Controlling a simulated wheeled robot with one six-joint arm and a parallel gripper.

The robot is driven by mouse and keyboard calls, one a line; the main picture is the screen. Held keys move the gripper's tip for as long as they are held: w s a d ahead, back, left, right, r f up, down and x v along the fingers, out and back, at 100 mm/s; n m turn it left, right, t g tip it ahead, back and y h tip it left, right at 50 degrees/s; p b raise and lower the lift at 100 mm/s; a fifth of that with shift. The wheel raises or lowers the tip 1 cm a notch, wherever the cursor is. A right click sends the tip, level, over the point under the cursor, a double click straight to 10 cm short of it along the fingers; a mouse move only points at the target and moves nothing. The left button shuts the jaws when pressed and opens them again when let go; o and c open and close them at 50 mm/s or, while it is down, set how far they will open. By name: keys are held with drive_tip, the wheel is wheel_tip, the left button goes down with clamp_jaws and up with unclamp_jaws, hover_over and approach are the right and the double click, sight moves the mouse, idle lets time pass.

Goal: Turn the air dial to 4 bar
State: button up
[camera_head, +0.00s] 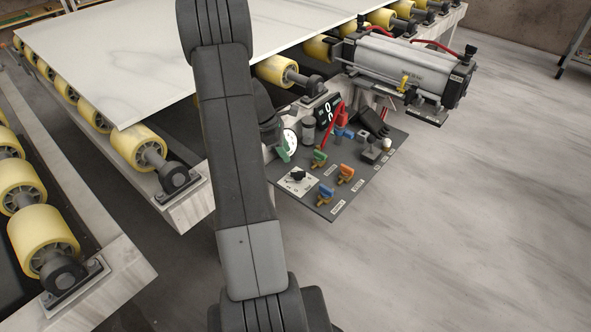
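A dark control panel (330,207) sits at the corner of the roller table, right of my arm. A black knob (297,176) stands on a white scale plate (300,187) near the panel's left edge; its marks are too small to read. A white round gauge (291,141) is above it, partly covered by a green piece. A small black display (327,112) shows light digits, seemingly zeros. My arm crosses the view, and its dark wrist end shows behind it, just left of the gauge. My gripper's fingers are largely hidden there; I cannot tell their opening.
The panel also bears green (319,158), orange (345,174) and blue (326,194) valve handles, a joystick (371,152) and a red lever (331,128). A pale stone slab (130,50) lies on yellow rollers. Floor at right is clear.

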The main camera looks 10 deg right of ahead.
sight(297, 172)
drive_tip(key=b+x, duration=0.1)
drive_tip(key=x, duration=0.8)
drive_tip(key=shift+f, duration=0.25)
drive_tip(key=shift+d, duration=0.1)
clamp_jaws()
